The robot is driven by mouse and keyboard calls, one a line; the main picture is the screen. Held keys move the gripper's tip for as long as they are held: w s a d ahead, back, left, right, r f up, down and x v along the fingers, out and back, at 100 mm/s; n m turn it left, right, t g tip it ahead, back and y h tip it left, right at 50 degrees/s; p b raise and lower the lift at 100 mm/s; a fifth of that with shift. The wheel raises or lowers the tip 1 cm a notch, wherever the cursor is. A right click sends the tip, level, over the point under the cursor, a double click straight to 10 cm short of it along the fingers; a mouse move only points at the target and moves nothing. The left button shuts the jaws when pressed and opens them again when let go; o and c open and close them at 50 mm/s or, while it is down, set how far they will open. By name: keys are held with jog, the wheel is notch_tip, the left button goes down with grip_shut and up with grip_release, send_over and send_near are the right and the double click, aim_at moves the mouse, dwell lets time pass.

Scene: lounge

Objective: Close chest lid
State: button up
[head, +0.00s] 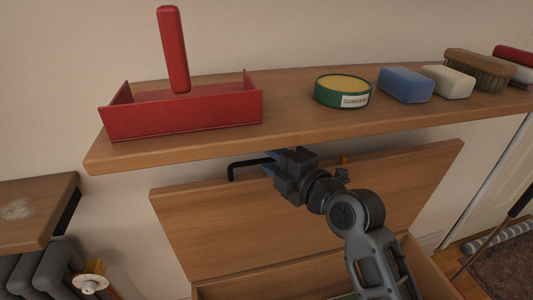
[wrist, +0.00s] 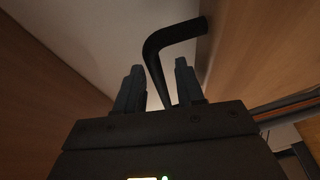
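The wooden chest lid (head: 235,232) stands raised and tilted back under the shelf. The open chest (head: 235,290) shows partly below it. A bent black handle (head: 240,165) sticks up at the lid's top edge; it also shows in the wrist view (wrist: 157,58). My gripper (head: 268,165) is at the handle, close under the shelf. In the wrist view my gripper's two fingers (wrist: 160,88) stand apart, with the handle's bar running down between them. Gaps show on both sides of the bar, so the fingers do not look closed on it. My arm hides part of the lid and chest.
A wooden shelf (head: 200,145) hangs close above my gripper. On it are a red caddy (head: 185,115), a green tin (head: 342,92), a blue block (head: 405,85), a pale block (head: 448,82) and a brush (head: 480,70). A radiator (head: 40,272) stands at lower left.

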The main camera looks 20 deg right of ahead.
jog(key=shift+x, duration=1.05)
grip_shut()
